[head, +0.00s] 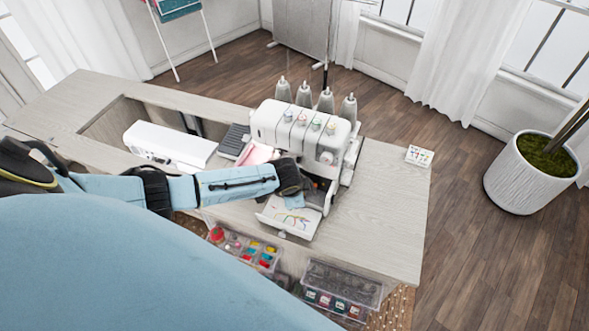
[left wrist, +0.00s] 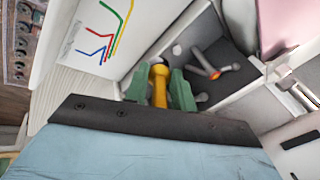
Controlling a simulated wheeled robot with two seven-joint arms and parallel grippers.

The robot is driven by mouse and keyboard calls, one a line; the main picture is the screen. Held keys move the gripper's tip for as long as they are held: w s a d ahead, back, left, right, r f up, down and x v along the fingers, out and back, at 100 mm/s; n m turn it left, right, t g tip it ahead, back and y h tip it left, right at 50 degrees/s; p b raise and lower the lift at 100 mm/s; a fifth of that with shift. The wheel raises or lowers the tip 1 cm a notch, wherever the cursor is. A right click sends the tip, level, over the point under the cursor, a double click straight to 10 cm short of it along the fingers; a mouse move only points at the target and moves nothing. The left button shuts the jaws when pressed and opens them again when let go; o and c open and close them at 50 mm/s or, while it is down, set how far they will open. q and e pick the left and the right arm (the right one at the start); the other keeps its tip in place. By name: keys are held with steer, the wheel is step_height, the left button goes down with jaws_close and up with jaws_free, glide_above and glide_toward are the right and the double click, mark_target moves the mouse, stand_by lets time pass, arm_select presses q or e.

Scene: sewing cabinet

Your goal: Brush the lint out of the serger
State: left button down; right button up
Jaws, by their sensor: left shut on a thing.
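The white serger (head: 290,128) stands on the cabinet top with its front cover (head: 288,217) folded down, showing a coloured threading diagram. My left gripper (head: 300,187) reaches to its open front. In the left wrist view, the green fingers (left wrist: 159,92) are shut on a yellow handle (left wrist: 158,74), which looks like the brush; its far end points into the dark looper bay (left wrist: 228,52). A grey looper-like part with an orange tip (left wrist: 208,64) lies in the bay. A small pale grey clump (left wrist: 177,50), possibly lint, is near the handle's end. Bristles cannot be made out.
Cone spools (head: 327,100) stand behind the serger. A white sewing machine (head: 170,146) lies left, by the cabinet opening. Clear boxes of notions (head: 342,285) sit below the front edge.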

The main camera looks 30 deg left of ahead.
arm_select(q)
steer(key=shift+a, duration=0.1)
stand_by(0.3)
steer(key=shift+s+a, duration=0.2)
steer(key=shift+a, duration=0.25)
steer(key=shift+a+p, duration=0.1)
steer(key=shift+p, duration=0.2)
steer(key=shift+a, duration=0.5)
steer(key=shift+s+a, duration=0.1)
steer(key=shift+s+a+p, duration=0.1)
steer(key=shift+a+p, duration=0.25)
steer(key=shift+a, duration=0.1)
steer(key=shift+a, duration=0.1)
